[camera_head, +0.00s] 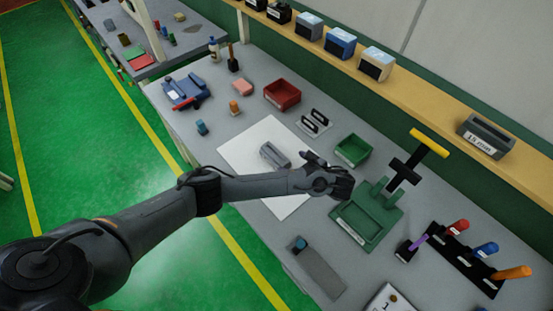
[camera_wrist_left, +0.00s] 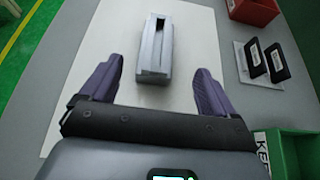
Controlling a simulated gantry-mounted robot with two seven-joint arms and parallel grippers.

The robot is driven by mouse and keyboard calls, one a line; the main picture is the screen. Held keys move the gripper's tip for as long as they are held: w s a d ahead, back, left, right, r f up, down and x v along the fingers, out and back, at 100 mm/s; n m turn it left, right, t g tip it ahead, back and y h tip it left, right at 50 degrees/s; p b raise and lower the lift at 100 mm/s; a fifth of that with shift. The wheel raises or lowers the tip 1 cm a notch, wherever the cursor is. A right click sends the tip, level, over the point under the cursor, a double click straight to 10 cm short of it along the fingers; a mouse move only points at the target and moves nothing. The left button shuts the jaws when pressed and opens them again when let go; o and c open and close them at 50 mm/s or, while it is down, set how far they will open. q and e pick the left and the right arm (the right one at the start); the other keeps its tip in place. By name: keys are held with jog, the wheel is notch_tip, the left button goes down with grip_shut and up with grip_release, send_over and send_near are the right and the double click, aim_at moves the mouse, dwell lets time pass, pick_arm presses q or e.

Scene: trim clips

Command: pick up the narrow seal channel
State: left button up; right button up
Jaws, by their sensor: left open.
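A grey grooved block, which looks like the narrow seal channel (camera_head: 274,155), lies on the white sheet (camera_head: 240,150) on the bench. In the left wrist view the channel (camera_wrist_left: 156,55) lies lengthwise ahead of my gripper, with a dark slot in its top. My left gripper (camera_head: 317,160) is open and empty, to the right of the channel in the head view. In the wrist view its two purple-grey fingers (camera_wrist_left: 156,85) stand apart, one on each side of the channel's near end line, with no visible contact. My right gripper is not in view.
Two dark clips stand on a small white plate (camera_head: 314,125) beyond the sheet. A green bin (camera_head: 353,150) and a green press fixture (camera_head: 362,222) stand to the right. A red bin (camera_head: 282,94) stands behind. Coloured-handled tools stand at far right. The sheet around the channel is clear.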

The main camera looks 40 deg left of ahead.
aim_at(278, 158)
pick_arm(q)
jog(key=b+x, duration=0.2)
jog(key=x, duration=0.1)
jog(key=shift+s+a+f, duration=0.1)
jog(key=shift+a+f, duration=0.1)
jog(key=shift+f, duration=0.15)
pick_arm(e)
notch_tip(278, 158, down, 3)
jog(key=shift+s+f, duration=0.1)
pick_arm(q)
jog(key=shift+a, duration=0.3)
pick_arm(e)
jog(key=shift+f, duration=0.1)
pick_arm(q)
jog(key=shift+b+x, duration=0.3)
jog(key=shift+x, duration=2.4)
jog(key=shift+s, duration=0.1)
jog(key=c, duration=1.2)
